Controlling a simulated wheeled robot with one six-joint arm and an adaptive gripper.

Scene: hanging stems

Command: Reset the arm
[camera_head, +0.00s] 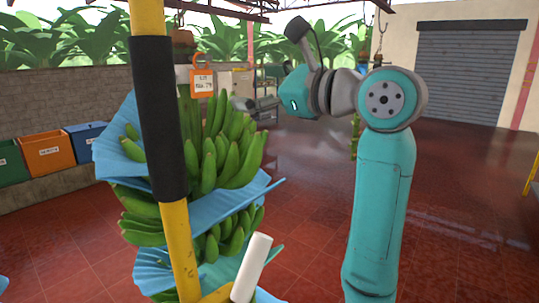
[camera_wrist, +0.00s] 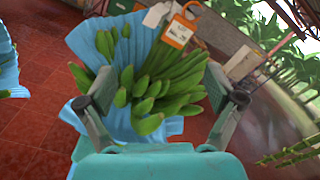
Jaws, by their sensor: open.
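My gripper (camera_head: 262,106) is raised to the right of a hanging bunch of green bananas (camera_head: 232,158), close to its upper hands. In the wrist view my gripper (camera_wrist: 168,98) is open, with the bananas (camera_wrist: 150,95) showing beyond and between its two fingers. I cannot tell whether a finger touches the fruit. Blue sheets (camera_head: 205,205) lie between the layers of the bunch. An orange tag (camera_head: 202,83) hangs near the top of the stem, and it also shows in the wrist view (camera_wrist: 179,32). Part of the bunch is hidden behind a post.
A yellow post with a black sleeve (camera_head: 156,120) stands in front of the bunch. Green, orange (camera_head: 50,150) and blue bins stand along the left wall. Another stem (camera_head: 355,135) hangs behind my arm. The red tiled floor (camera_head: 480,200) is open at right.

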